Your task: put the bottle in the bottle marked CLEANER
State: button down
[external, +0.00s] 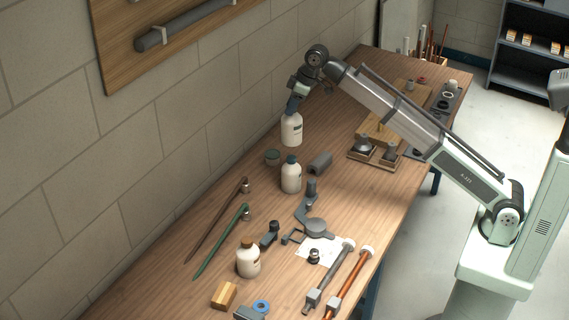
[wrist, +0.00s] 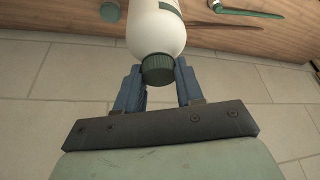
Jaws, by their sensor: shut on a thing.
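My gripper (external: 291,107) points down at the wall side of the bench and is shut on a white bottle (external: 291,130). In the wrist view the bottle (wrist: 157,28) has a dark green ribbed cap (wrist: 158,69) between the blue fingers (wrist: 158,84). I cannot tell whether its base touches the bench. A second white bottle with a dark cap (external: 291,175) stands upright on the bench, nearer the camera. A third white bottle with a brown cap (external: 248,260) stands further forward. The label words are too small to read, so I cannot tell which is marked CLEANER.
A small dark green-grey jar (external: 272,157) and a grey block (external: 320,162) are near the second bottle. Rods (external: 222,240), pipes (external: 348,283) and fittings cover the front of the bench. Wooden trays (external: 372,154) lie to the right. The block wall (external: 200,120) is close behind.

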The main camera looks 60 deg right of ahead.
aim_at(292, 122)
jog(key=shift+f, duration=3.6)
jog(key=c, duration=0.7)
grip_release()
jog(key=v, duration=1.2)
